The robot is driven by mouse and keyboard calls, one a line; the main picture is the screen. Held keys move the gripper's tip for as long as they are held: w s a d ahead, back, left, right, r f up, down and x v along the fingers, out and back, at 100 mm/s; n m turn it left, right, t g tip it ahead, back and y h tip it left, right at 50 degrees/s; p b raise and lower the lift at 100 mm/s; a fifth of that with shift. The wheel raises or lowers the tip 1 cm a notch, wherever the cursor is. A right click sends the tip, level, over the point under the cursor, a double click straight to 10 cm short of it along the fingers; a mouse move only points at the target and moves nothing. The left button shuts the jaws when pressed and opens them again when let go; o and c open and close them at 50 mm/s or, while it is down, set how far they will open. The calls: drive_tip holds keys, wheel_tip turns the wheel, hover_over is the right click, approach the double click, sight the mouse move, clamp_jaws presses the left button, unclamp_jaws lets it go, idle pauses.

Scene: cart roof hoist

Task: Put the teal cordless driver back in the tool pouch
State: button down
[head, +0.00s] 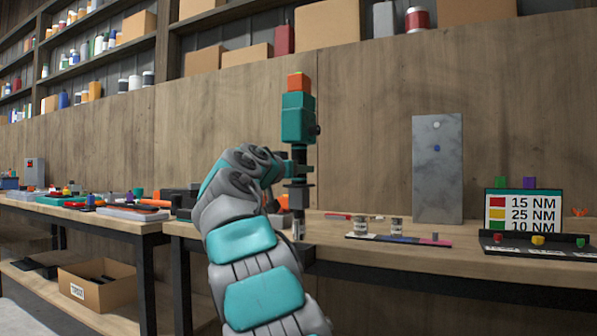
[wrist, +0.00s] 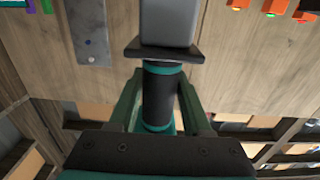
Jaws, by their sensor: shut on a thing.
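The teal cordless driver (head: 298,118) stands upright in the air in the head view, with an orange block at its top and a dark flange low down. My gripper (head: 291,166) comes to it from the left and is shut around its middle. In the wrist view, which is upside down, my gripper's fingers (wrist: 158,98) close on both sides of the driver's black, teal-banded handle (wrist: 162,92). A grey end block shows past the flange. The driver's upper part is hidden there behind the palm. I cannot make out the tool pouch in either view.
The workbench (head: 480,262) runs behind and right of the driver. It carries small jars (head: 397,226), a grey upright panel (head: 437,170) and a torque sign (head: 522,213). A cluttered table (head: 90,215) stands left, with a cardboard box (head: 100,285) below. Shelves line the wall above.

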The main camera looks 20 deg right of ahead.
drive_tip(key=b, duration=1)
hover_over(296, 230)
drive_tip(key=d, duration=0.1)
drive_tip(key=shift+w+f, duration=0.2)
drive_tip(key=shift+f, duration=2.2)
drive_tip(key=shift+w+f, duration=0.2)
drive_tip(key=shift+f, duration=4.85)
drive_tip(key=shift+c, duration=1.3)
unclamp_jaws()
drive_tip(key=shift+f, duration=0.1)
drive_tip(key=shift+f, duration=0.1)
